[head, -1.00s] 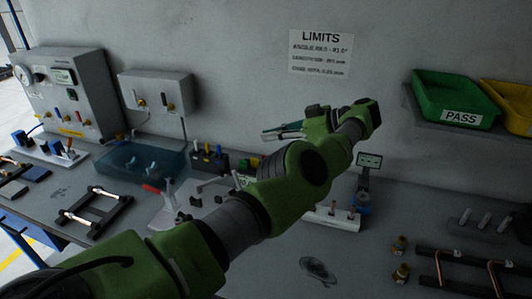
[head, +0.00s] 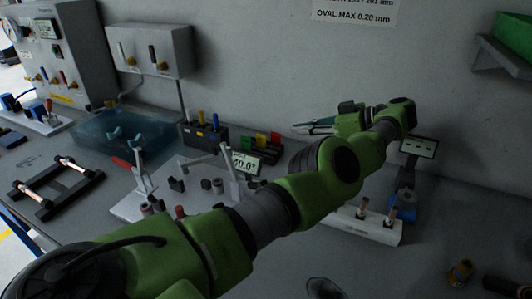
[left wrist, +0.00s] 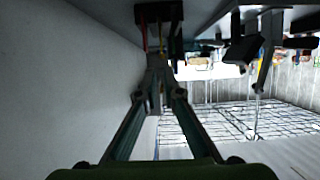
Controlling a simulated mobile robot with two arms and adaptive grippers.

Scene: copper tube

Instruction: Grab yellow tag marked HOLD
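A yellow tag (head: 275,138) stands at the right end of a dark rack (head: 232,146) near the wall, beside a red tag (head: 260,140) and a green tag (head: 246,143). No lettering on the yellow tag can be read. My left gripper (head: 296,130) is raised near the wall, to the right of the yellow tag and apart from it, with its fingers pointing left. In the left wrist view its fingers (left wrist: 156,82) converge to near contact at the tips, with nothing seen between them. My right gripper is not in view.
A dark block with upright tools (head: 204,135) stands left of the tags. An angle display (head: 245,164) and a bending fixture (head: 190,185) are in front. A white stand with copper tubes (head: 365,224) and a small screen (head: 418,147) are at right.

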